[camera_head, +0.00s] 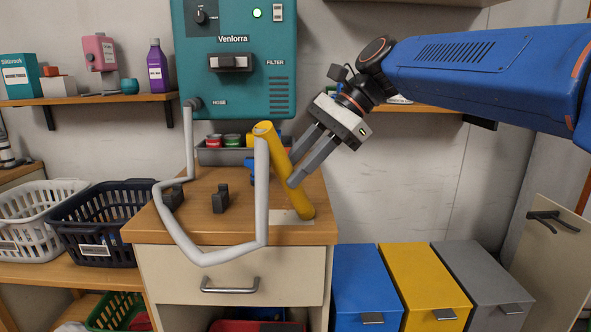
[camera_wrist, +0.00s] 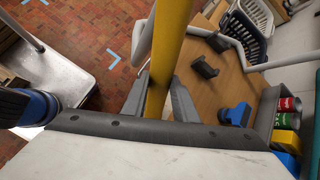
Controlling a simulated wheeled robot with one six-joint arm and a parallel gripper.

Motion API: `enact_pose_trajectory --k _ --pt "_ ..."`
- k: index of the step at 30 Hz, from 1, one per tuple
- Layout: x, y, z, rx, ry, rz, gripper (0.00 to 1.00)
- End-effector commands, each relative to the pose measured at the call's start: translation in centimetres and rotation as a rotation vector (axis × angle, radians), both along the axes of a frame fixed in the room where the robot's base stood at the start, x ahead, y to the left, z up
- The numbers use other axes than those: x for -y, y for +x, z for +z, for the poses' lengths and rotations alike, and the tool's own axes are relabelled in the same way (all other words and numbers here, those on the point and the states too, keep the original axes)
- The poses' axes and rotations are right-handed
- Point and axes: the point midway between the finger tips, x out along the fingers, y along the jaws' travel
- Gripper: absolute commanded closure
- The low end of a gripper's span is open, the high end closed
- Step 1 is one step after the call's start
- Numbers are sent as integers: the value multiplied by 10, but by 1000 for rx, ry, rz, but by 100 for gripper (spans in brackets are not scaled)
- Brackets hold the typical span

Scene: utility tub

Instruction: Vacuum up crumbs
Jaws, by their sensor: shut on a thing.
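A yellow vacuum wand (camera_head: 289,178) stands tilted over the wooden counter, its lower end at the front right, at or close above a pale patch (camera_head: 281,216). My gripper (camera_head: 293,170) is shut on the wand's middle; in the wrist view the yellow tube (camera_wrist: 168,50) runs between the two fingers. A grey hose (camera_head: 205,257) loops from the wand's top, below the counter edge, up to the port of the teal Venlorra vacuum unit (camera_head: 236,105). A green light (camera_head: 257,13) glows on the unit. I cannot make out single crumbs.
Two dark holders (camera_head: 220,200) stand on the counter, left of the wand. A blue part (camera_wrist: 236,114) lies behind the wand, near a grey tray (camera_head: 222,157) with cans. Baskets (camera_head: 98,215) stand left; blue, yellow and grey bins (camera_head: 424,280) stand low at right.

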Motion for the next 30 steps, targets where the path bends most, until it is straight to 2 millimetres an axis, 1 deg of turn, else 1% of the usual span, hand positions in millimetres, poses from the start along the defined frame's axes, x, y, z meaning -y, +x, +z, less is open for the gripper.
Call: enact_pose_trajectory --k 30 --pt "2 49 0 1 0 -1 97"
